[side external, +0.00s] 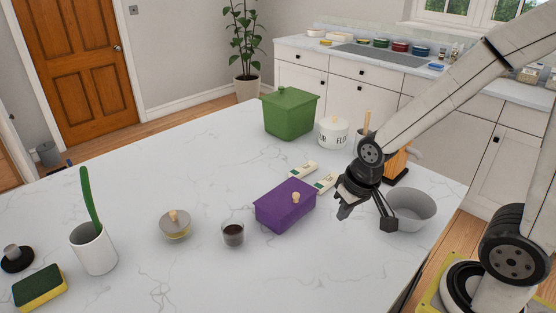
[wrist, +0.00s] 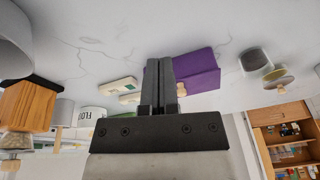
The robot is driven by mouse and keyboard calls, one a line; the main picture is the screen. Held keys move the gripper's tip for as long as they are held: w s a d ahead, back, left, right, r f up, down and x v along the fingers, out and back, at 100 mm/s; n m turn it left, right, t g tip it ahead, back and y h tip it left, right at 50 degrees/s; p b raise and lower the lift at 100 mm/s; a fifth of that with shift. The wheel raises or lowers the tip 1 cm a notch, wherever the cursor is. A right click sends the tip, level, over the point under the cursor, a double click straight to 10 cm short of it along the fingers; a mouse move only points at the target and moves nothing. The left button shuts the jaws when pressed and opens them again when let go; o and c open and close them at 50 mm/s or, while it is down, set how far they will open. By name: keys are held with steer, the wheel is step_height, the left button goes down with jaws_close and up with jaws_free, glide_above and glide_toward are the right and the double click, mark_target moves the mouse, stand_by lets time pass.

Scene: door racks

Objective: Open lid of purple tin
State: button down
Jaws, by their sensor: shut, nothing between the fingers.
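My gripper (side external: 343,212) is to the right of the tin, above the counter and apart from the tin. In the wrist view my gripper (wrist: 160,60) has its fingers together with nothing between them. They cover the left part of the purple tin (wrist: 198,68) in that view.
A green bin (side external: 290,115), a white canister (side external: 333,133) and two small pale boxes (side external: 303,169) are behind the tin. A dark-filled glass (side external: 233,234) and a lidded bowl (side external: 174,226) stand left. A grey pot (side external: 411,208) is right of my gripper.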

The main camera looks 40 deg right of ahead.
mark_target(301, 203)
steer(key=w+d+r+m, duration=0.1)
steer(key=w+r+m, duration=0.1)
steer(key=m, duration=1.3)
steer(key=w+d+r+m+t+y, duration=0.1)
steer(key=r+m, duration=0.4)
steer(key=m, duration=1)
steer(key=shift+w+d, duration=0.35)
steer(key=shift+d, duration=0.4)
steer(key=shift+f, duration=0.15)
steer(key=shift+w+x, duration=0.1)
steer(key=shift+x, duration=2.4)
steer(key=shift+w+x, duration=0.15)
steer(key=shift+x, duration=2.35)
steer(key=shift+w+a, duration=0.35)
steer(key=shift+w, duration=0.55)
steer(key=shift+w+a, duration=0.3)
steer(key=shift+w, duration=0.55)
